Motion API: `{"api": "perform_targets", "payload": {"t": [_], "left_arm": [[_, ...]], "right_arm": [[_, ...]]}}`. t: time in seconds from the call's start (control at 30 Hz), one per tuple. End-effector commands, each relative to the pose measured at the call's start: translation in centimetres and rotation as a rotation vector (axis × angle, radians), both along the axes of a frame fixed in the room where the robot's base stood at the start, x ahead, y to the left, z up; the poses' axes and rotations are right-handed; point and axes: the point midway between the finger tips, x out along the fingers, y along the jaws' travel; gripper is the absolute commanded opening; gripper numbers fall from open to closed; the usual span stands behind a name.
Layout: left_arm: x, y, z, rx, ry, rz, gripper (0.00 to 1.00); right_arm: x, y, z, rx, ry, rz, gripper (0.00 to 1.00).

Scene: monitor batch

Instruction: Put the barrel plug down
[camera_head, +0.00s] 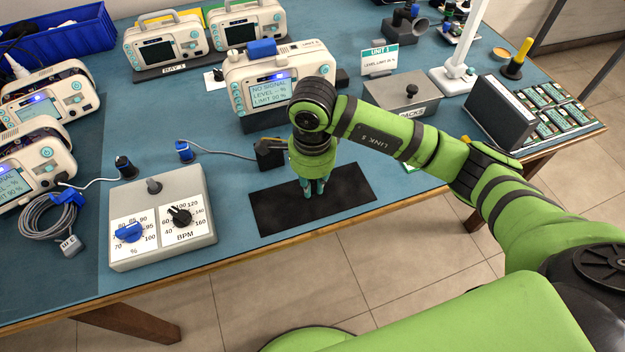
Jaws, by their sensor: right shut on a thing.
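My right gripper (313,188) points straight down over the black mat (352,192) near the front of the bench. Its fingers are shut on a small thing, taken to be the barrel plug. The plug is hidden by the fingers and the green wrist, so its shape and any gap to the mat cannot be told. My left gripper is not in view.
A grey box with two dials (160,225) stands left of the mat. A blue plug (183,151) on a grey cable and a black block (268,154) lie behind. A monitor (275,85) stands farther back. The mat's right part is clear.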

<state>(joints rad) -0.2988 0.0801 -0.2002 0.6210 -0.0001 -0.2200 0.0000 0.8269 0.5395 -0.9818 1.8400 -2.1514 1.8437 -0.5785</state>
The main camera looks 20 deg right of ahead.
Motion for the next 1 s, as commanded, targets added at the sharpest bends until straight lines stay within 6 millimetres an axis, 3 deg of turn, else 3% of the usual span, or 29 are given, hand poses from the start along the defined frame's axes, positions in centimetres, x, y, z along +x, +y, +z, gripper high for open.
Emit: {"api": "perform_targets", "payload": {"t": [0.4,0.43,0.47,0.8,0.97,1.0], "left_arm": [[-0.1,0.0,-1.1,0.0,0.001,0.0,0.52],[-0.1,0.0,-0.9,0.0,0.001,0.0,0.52],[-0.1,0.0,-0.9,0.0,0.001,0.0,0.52],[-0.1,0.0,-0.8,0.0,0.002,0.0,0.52],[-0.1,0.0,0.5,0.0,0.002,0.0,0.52],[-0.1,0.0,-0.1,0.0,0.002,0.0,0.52]], "right_arm": [[0.0,0.0,-0.9,-0.001,0.0,0.0,0.0],[0.0,0.0,-0.7,-0.001,0.0,0.0,0.28],[0.0,0.0,-0.7,-0.001,0.0,0.0,0.4],[0.0,0.0,-0.6,0.0,0.0,-0.001,0.4],[0.0,0.0,0.6,0.001,0.001,-0.001,0.4],[0.1,0.0,0.9,0.002,-0.005,0.0,0.4]]}}
